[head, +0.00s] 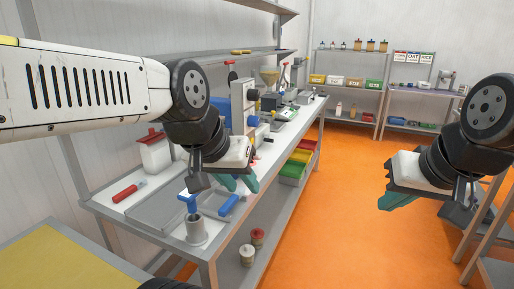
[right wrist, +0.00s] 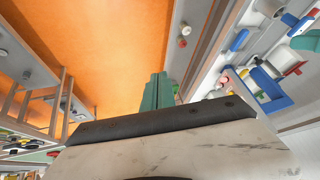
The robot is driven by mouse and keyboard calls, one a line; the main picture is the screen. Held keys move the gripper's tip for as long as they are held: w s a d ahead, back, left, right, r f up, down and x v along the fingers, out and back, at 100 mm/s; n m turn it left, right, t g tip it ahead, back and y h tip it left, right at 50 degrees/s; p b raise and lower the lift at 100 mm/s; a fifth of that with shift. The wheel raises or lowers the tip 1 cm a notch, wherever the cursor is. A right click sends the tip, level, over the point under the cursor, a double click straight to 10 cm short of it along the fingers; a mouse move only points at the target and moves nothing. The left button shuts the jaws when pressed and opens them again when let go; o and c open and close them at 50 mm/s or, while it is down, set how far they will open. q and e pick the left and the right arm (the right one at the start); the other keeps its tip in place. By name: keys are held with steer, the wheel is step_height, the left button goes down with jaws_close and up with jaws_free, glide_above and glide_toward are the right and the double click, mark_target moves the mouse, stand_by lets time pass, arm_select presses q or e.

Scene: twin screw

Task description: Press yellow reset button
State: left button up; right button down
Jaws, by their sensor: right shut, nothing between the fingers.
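I cannot make out a yellow reset button for certain in either view. In the head view, a white upright panel with blue parts (head: 238,108) stands on the workbench (head: 160,222), partly hidden behind my left arm. In the right wrist view, a blue-framed unit (right wrist: 270,92) shows at the right, with small coloured spots too small to identify. My left gripper (head: 238,183), with green fingers, is over the bench's near part; its opening is unclear. My right gripper (head: 397,201) is over the orange floor, away from the bench. Its green fingers (right wrist: 158,91) are together and empty.
A red-handled tool (head: 128,191) lies at the left. Green, yellow and red bins (head: 292,172) sit under the bench. Open floor (head: 345,200) lies between the bench and right-hand shelving.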

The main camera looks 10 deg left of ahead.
steer(key=shift+s, duration=0.25)
steer(key=shift+w, duration=0.1)
steer(key=w+a+t+y, duration=0.15)
steer(key=w+a, duration=0.25)
steer(key=w, duration=0.9)
steer(key=w+a+t, duration=0.3)
steer(key=w+a, duration=0.1)
steer(key=w, duration=1)
steer(key=w+a+f+t+y, duration=0.2)
steer(key=w+a+f, duration=0.3)
steer(key=a, duration=0.3)
steer(key=w+a+f+m+t+y, duration=0.1)
steer(key=w+a+f+t+y, duration=0.2)
steer(key=w+a+f+y, duration=0.2)
steer(key=w+a, duration=0.2)
steer(key=shift+w+a+f, duration=0.15)
steer(key=shift+w+a, duration=0.05)
steer(key=shift+a, duration=0.2)
steer(key=shift+t, duration=0.25)
